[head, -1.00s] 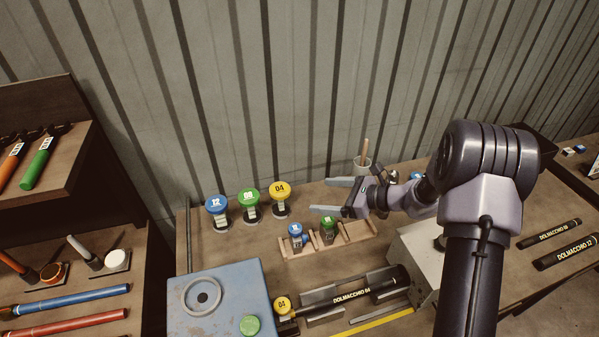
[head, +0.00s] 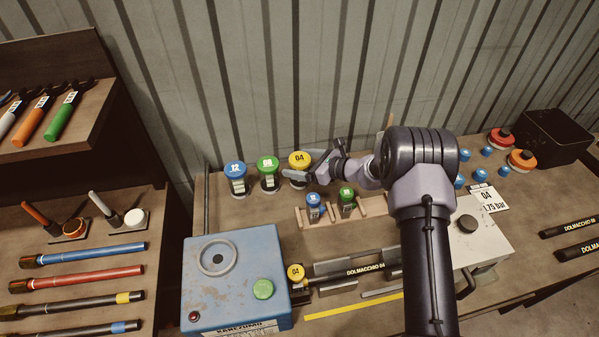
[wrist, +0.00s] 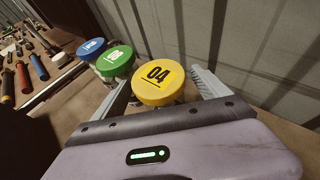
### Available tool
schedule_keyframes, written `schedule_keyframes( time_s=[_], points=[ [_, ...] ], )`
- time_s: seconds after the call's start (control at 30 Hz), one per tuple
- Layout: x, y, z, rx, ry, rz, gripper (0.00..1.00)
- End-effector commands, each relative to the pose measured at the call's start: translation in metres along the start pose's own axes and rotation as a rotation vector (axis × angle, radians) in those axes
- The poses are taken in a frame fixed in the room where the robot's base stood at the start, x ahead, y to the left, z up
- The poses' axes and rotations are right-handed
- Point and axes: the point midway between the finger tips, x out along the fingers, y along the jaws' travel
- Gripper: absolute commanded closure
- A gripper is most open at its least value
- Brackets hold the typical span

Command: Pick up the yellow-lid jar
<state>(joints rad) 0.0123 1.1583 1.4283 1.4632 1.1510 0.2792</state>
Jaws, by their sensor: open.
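The yellow-lid jar (head: 299,161), marked 04, stands upright on the bench at the right end of a row of three jars. It also shows in the wrist view (wrist: 158,82), with its lid between my two fingers. My gripper (head: 305,177) is open around the jar, one finger on each side. The lid hides most of the jar body in the wrist view, and I cannot tell whether a finger touches it. The green-lid jar (head: 268,165) and the blue-lid jar (head: 236,170) stand to its left. In the wrist view, the left finger is close to the green-lid jar (wrist: 115,60).
A wooden rack (head: 325,217) with small blue and green vials stands in front of the jars. A blue machine box (head: 240,285) sits at the front left. A small yellow 04 cap (head: 295,272) is beside the black hose (head: 370,270). The corrugated wall (head: 300,80) rises behind.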

Motion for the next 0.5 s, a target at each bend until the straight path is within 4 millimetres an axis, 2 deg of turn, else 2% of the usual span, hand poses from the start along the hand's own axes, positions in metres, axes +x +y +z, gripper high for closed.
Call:
schedule_keyframes(
  time_s=[0.13,0.5],
  points=[
    [-0.0007,-0.0002,0.0006,0.0,0.0,0.0,0.14],
    [-0.001,-0.0002,0.0006,-0.001,0.0,0.0,0.87]
  ],
)
